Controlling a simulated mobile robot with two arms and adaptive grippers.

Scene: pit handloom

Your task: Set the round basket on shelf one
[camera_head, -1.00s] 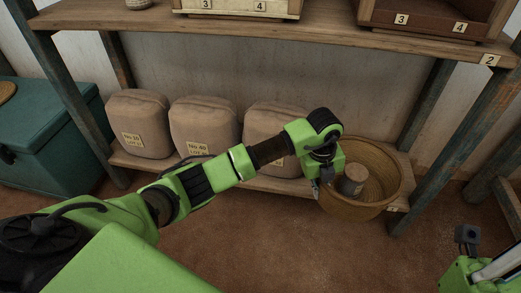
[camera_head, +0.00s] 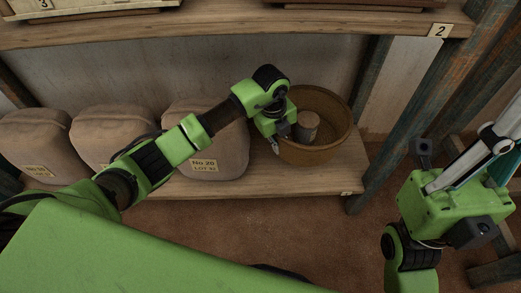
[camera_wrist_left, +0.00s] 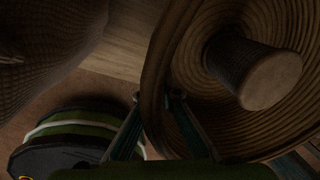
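The round basket (camera_head: 340,125) is woven and brown, with a cylindrical piece (camera_head: 308,127) standing inside. In the head view it is over the right end of the lower shelf board (camera_head: 300,178), behind the front edge; I cannot tell whether its bottom touches. My left gripper (camera_head: 276,143) is at the basket's left rim. In the left wrist view its two fingers (camera_wrist_left: 155,115) are on either side of the basket wall (camera_wrist_left: 158,75), closed on it. My right gripper (camera_head: 500,125) is at the right, away from the basket; its finger opening is unclear.
Stuffed sacks (camera_head: 205,140) stand on the lower shelf just left of the basket. An upper shelf (camera_head: 250,22) with a "2" label (camera_head: 439,31) runs above. A shelf post (camera_head: 415,110) stands right of the basket. Brown floor lies in front.

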